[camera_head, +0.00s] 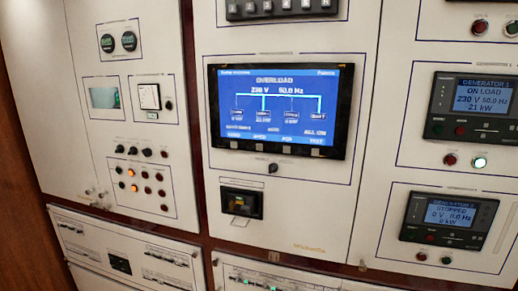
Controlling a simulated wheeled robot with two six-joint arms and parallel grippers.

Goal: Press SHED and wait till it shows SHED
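A blue display screen (277,108) in a black bezel sits in the middle of the switchboard in the head view. It reads OVERLOAD, 230 V and 50.0 Hz above a small line diagram with several boxes. A row of small captions runs along its lower edge; ALL ON and TEST are at the right, and the others are too small to read surely. I cannot make out a SHED caption. Small pale keys (289,151) line the bezel below the screen. Neither of my grippers is in view.
Generator panels stand at the right: the upper panel (471,105) reads ON LOAD, the lower panel (448,219) reads STOPPED. A knob (272,168) and a black socket unit (241,203) sit below the screen. Lamps and knobs (132,187) are at left. Nothing blocks the screen.

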